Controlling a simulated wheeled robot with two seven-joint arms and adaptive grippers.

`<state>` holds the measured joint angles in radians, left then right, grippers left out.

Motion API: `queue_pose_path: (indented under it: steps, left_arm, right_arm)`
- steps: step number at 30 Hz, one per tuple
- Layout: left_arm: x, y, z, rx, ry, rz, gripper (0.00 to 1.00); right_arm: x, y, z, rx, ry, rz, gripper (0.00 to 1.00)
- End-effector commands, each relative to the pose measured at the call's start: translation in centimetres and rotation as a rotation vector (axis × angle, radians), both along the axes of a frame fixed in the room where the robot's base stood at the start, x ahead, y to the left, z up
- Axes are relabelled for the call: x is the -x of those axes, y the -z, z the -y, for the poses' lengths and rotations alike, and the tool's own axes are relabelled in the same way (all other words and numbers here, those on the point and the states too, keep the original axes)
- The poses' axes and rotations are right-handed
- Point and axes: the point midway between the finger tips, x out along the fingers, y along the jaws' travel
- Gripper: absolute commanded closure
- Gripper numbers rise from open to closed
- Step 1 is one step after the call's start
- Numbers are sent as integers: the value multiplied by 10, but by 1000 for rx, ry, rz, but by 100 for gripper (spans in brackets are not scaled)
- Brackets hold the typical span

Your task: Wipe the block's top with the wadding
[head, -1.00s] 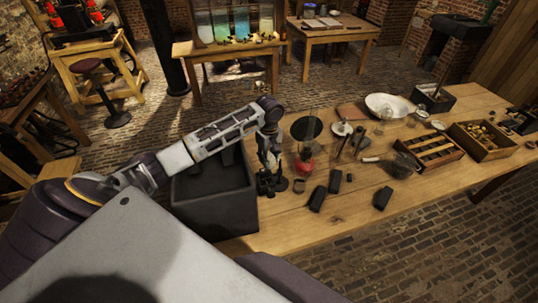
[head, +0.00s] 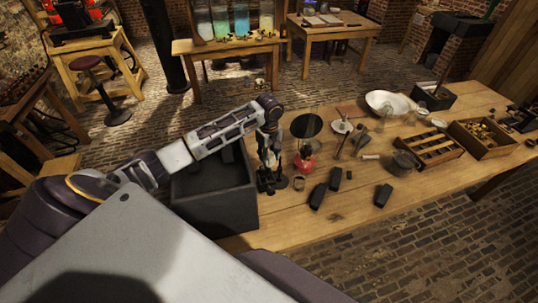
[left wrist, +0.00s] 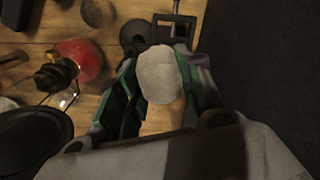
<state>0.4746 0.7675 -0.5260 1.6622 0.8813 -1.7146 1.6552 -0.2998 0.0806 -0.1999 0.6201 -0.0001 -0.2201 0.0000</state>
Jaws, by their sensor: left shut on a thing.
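My left gripper (head: 270,160) is shut on a white, rounded wad of wadding (left wrist: 158,72), which shows between its green-padded fingers in the left wrist view. The gripper points down over the near left part of the table, close beside the large dark bin. A small dark fixture (head: 270,184) stands right under it; I cannot tell whether the wadding touches it. Several dark blocks lie on the table to the right, among them one (head: 318,196) and another (head: 383,197); which one the task means is unclear. My right gripper is not in view.
The dark bin (head: 215,207) stands left of the gripper. A red-based lamp (head: 305,163) stands close on its right. A white bowl (head: 388,103), a slotted wooden rack (head: 434,148) and a wooden box (head: 484,139) are farther right.

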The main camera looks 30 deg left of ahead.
Motion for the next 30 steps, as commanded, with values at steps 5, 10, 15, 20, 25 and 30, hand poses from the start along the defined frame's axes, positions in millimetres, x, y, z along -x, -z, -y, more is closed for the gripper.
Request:
queue_pose_path:
  steps: [5,10,15,20,25,30]
  left_arm:
    - [0,2,0,0,0,0,82]
    - [0,4,0,0,0,-1,82]
    - [0,7,0,1,0,-1,82]
    - [0,9,0,1,0,-1,82]
    - [0,11,0,1,0,-1,82]
    - [0,13,0,0,0,-1,82]
  right_arm:
    - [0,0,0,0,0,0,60]
    - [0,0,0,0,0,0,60]
    - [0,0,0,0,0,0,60]
    - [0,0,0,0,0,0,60]
    - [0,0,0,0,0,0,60]
    - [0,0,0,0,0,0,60]
